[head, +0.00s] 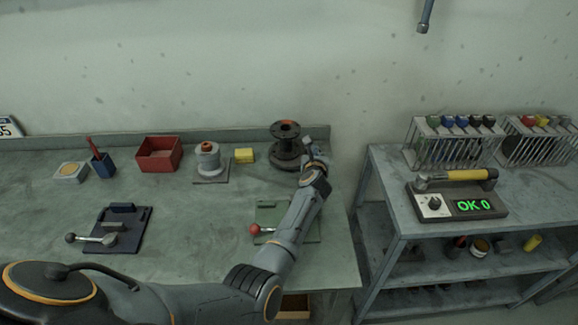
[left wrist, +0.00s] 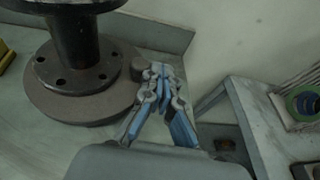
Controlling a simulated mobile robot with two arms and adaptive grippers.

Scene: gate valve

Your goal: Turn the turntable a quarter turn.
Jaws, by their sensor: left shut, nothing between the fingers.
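The turntable is a dull grey-brown disc (left wrist: 62,106) at the back right of the bench; its edge also shows in the head view (head: 283,165). A dark flanged part (head: 285,132) stands upright on it, and its bolted lower flange shows in the left wrist view (left wrist: 78,66). A small rounded knob (left wrist: 138,66) sits at the disc's right rim. My left gripper (left wrist: 160,76) is shut and empty, just right of the knob; I cannot tell whether they touch. In the head view it (head: 312,148) is right of the disc. My right gripper is not in view.
A fixture with a red-ball lever (head: 256,229) lies beneath my left forearm. A yellow block (head: 244,155), a spool (head: 207,158) and a red bin (head: 158,153) stand left of the turntable. The bench's back ledge (left wrist: 163,33) is close behind. A shelf unit (head: 385,190) stands right.

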